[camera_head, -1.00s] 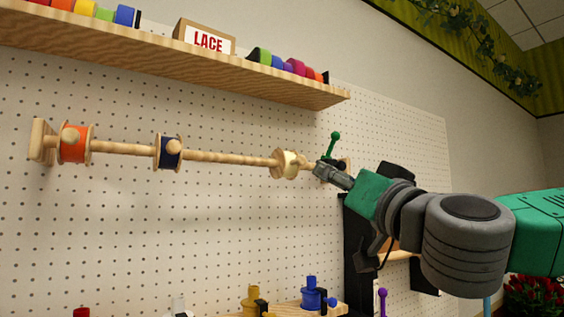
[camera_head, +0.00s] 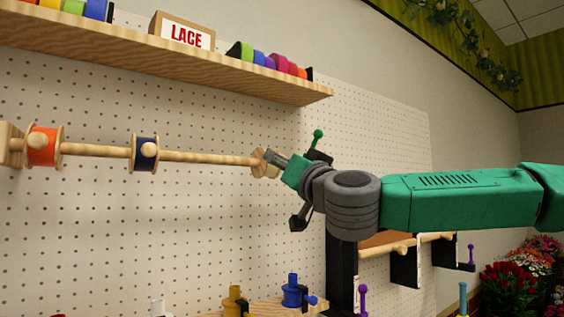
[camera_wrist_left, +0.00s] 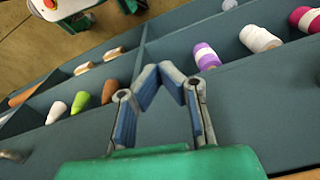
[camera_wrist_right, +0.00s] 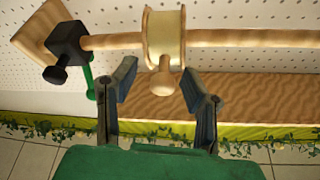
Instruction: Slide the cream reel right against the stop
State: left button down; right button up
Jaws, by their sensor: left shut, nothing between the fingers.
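The cream reel (camera_head: 259,164) sits on the wooden rod near its right end, partly hidden by my right gripper (camera_head: 275,160) in the head view. In the right wrist view the cream reel (camera_wrist_right: 165,38) shows its knob (camera_wrist_right: 161,80). The right gripper (camera_wrist_right: 163,80) is open, with its fingers on either side of the knob and no clear contact. The black stop (camera_wrist_right: 68,45) with a green lever (camera_wrist_right: 89,75) is on the rod; bare rod lies between it and the reel. My left gripper (camera_wrist_left: 160,75) is shut and empty, away from the rod.
An orange reel (camera_head: 43,145) and a navy reel (camera_head: 146,153) are on the rod to the left. A wooden shelf (camera_head: 160,55) with a LACE sign (camera_head: 186,36) runs above. Bins with thread cones (camera_wrist_left: 205,57) lie under my left gripper.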

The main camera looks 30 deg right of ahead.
jog(key=shift+d, duration=0.2)
jog(key=c, duration=0.6)
jog(key=shift+a, duration=0.15)
grip_shut()
jog(key=d, duration=0.4)
jog(key=shift+w+d, duration=0.25)
jog(key=shift+d, duration=0.05)
jog(key=o, duration=0.6)
grip_release()
jog(key=shift+a, duration=0.3)
jog(key=shift+a, duration=0.1)
